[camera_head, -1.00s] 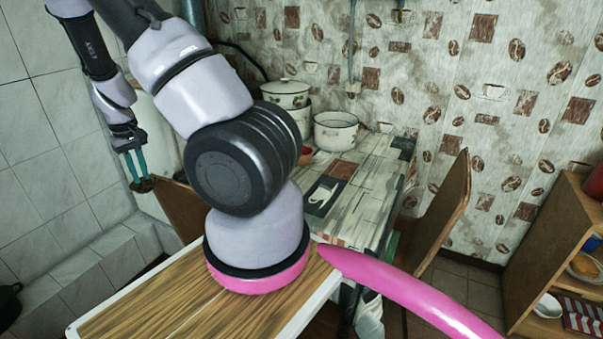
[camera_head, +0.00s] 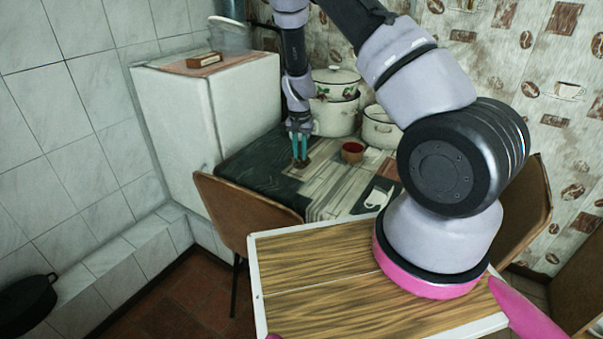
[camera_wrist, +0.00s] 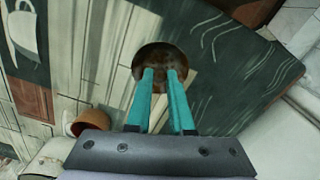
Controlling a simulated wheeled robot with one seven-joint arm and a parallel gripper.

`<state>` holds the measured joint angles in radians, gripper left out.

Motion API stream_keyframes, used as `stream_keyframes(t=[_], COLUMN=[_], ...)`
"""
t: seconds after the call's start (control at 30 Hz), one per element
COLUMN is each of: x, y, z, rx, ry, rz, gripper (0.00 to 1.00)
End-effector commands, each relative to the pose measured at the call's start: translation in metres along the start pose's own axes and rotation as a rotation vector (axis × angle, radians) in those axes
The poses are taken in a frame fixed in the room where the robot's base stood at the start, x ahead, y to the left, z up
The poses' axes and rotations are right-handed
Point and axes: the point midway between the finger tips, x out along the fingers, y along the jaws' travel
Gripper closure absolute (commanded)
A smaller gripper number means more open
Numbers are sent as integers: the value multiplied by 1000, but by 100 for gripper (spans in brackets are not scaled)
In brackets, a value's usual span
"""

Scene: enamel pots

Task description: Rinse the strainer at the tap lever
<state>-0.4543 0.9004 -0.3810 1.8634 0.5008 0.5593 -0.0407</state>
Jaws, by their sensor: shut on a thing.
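My gripper (camera_head: 300,161) hangs pointing down over the left part of the dining table. Its teal fingers, also in the wrist view (camera_wrist: 160,72), are shut on a small round dark-brown thing (camera_wrist: 152,56), perhaps the strainer. In the head view it is a small brown spot at the fingertips (camera_head: 302,165); whether it touches the table I cannot tell. A small red-brown cup (camera_head: 352,152) stands on the table to the right of the gripper; it also shows in the wrist view (camera_wrist: 82,122). I see no tap lever in the current views.
White enamel pots (camera_head: 335,112) and another pot (camera_head: 381,128) stand at the table's back. A white fridge (camera_head: 205,125) stands left of the table (camera_head: 335,193). A brown chair (camera_head: 240,208) is at the table's near left. A black pan (camera_head: 27,303) is at lower left.

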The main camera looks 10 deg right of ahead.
Motion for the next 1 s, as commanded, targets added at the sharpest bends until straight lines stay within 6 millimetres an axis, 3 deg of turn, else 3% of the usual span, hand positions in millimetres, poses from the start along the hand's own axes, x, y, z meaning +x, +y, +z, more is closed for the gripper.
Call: stream_keyframes(t=[0.1,0.37,0.53,0.93,0.97,1.0], x=[23,45,69,76,75,75], y=[2,1,2,1,1,1], z=[0,1,1,1,1,1], rx=[1,-1,-2,-2,-2,-2], ry=[-1,0,0,0,1,1], rz=[2,1,1,0,0,0], gripper=[100,100,100,100,68,53])
